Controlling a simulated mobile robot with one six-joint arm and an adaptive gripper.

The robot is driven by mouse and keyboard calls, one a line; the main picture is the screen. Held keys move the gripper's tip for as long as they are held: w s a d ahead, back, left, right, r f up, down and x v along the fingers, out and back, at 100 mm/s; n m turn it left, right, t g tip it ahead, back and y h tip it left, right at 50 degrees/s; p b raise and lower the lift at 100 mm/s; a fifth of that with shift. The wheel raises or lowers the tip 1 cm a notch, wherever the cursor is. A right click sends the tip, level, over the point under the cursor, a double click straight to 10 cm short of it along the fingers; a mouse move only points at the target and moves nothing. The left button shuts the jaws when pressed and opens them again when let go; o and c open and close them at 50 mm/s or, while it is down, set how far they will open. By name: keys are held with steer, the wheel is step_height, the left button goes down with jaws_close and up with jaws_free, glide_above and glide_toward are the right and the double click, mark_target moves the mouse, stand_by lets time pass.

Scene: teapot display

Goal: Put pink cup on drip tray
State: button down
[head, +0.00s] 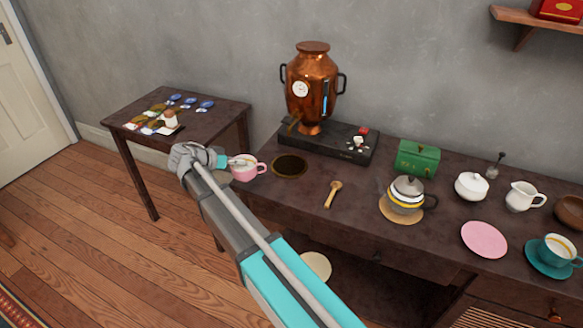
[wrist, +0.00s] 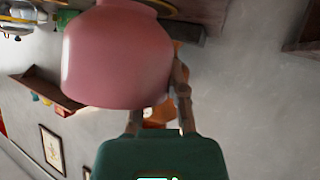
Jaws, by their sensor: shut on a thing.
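The pink cup (head: 246,173) is at the left front edge of the dark counter in the head view. My gripper (head: 231,162) is shut on it from the left side. The cup fills the upper middle of the wrist view (wrist: 116,58), and my gripper (wrist: 160,105) shows just below it. The drip tray (head: 289,167) is a round, dark disc with a brassy look, set on the counter just right of the cup. It shows bare. I cannot tell how high the cup is above the counter.
A copper urn (head: 312,90) on a black base (head: 340,148) stands behind the drip tray, its spout reaching out toward the tray. A wooden spoon (head: 333,194), green box (head: 417,158) and teapot (head: 406,196) are to the right. A small side table (head: 200,125) stands at left.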

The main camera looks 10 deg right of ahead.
glide_above(283, 161)
stand_by(0.8)
steer(key=shift+f, duration=0.1)
steer(key=shift+f+b, duration=1.7)
steer(key=shift+b, duration=0.1)
steer(key=c, duration=0.7)
jaws_free()
steer(key=shift+o, duration=0.2)
